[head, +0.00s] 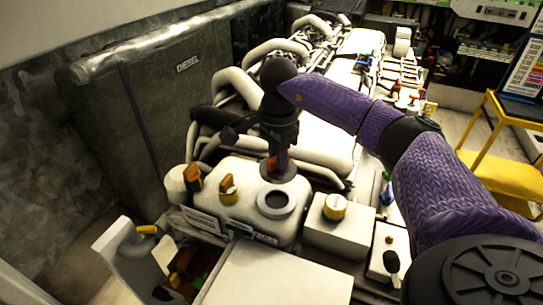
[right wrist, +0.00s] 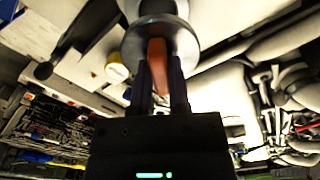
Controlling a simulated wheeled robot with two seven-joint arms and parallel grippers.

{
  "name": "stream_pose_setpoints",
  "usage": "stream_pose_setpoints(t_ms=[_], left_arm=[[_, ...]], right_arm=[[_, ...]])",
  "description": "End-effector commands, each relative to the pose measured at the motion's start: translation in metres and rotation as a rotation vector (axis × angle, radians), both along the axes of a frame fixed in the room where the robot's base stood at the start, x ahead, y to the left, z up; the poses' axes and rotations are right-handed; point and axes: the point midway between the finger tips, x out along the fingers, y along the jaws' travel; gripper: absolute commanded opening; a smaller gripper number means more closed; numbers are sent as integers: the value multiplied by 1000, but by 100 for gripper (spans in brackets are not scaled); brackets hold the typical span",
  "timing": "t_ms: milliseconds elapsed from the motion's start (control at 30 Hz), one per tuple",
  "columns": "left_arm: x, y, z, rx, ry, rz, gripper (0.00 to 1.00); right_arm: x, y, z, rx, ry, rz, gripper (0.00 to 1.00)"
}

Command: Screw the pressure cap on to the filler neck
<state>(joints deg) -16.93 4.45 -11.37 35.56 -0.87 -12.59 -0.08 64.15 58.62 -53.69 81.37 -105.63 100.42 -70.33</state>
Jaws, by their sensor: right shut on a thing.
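The pressure cap (head: 279,172) is a dark round disc with an orange-red grip tab. My right gripper (head: 279,158) is shut on that tab. In the right wrist view the orange tab (right wrist: 157,62) stands between the two fingers (right wrist: 158,85), with the grey disc beyond the fingertips. The filler neck (head: 277,201) is a grey ring with a dark, open mouth on top of the white tank (head: 240,209). In the head view the cap is just behind the neck and looks raised, apart from it. The exact height gap cannot be told. My left gripper is not in view.
An orange-and-black cap (head: 192,178) and a yellow cap (head: 229,189) stand left of the neck. White pipes (head: 318,155) run close behind the gripper. A grey jug (head: 135,260) stands front left.

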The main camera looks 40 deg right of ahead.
Motion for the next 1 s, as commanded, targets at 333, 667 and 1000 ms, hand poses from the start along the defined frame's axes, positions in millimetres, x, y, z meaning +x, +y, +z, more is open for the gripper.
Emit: stream_pose_setpoints(t_ms=[333,667,1000], left_arm=[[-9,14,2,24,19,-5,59],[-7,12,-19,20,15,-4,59],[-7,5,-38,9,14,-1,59]], right_arm=[[0,1,1,0,0,1,0],[0,2,-31,0,1,1,0],[0,2,-59,0,0,2,0]])
